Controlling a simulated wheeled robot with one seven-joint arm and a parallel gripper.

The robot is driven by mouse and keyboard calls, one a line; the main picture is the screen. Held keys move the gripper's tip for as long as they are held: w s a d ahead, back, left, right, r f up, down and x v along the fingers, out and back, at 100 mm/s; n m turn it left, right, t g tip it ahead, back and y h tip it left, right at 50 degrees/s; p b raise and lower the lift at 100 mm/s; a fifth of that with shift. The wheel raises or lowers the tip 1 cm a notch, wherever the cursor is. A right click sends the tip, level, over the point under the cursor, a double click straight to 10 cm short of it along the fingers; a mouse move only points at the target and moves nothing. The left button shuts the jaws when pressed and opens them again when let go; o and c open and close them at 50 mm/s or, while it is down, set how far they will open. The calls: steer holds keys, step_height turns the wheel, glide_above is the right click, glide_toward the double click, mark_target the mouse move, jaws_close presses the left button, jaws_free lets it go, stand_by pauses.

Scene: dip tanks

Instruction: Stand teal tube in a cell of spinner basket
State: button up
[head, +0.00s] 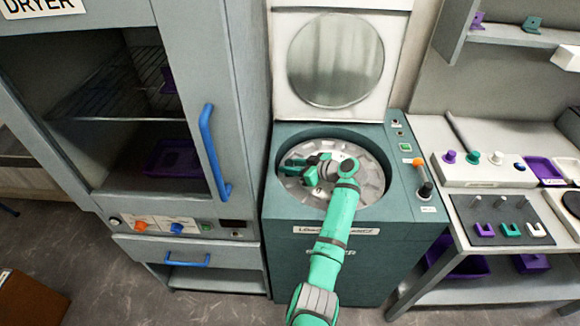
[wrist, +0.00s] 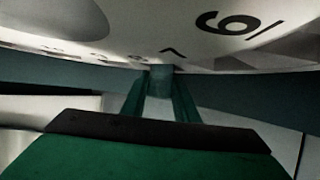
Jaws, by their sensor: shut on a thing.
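The spinner basket (head: 371,183) is a pale round basket with cells around its edge, set in the spinner's round well. In the head view my arm reaches over the basket and its end bends to the left above it. In the wrist view my gripper (wrist: 160,98) has its fingers close together on the teal tube (wrist: 160,78), of which only a small dark teal part shows. A pale surface with black numerals, which looks like the basket, lies just beyond the fingertips. I cannot tell whether the tube touches it or stands in a cell.
The spinner's round lid (head: 335,60) stands open behind the well. A dryer (head: 170,130) with a blue door handle is at the left. At the right a bench (head: 500,170) holds knobs, a dark pegged board and purple trays.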

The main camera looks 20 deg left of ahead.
steer(key=shift+f, duration=0.3)
steer(key=o, duration=1.1)
steer(key=shift+f, duration=0.2)
steer(key=shift+s+f, duration=0.1)
steer(key=shift+s, duration=0.05)
steer(key=shift+a, duration=0.1)
steer(key=shift+r, duration=0.25)
steer(key=v, duration=1.2)
steer(key=shift+r, duration=0.4)
steer(key=shift+w, duration=0.25)
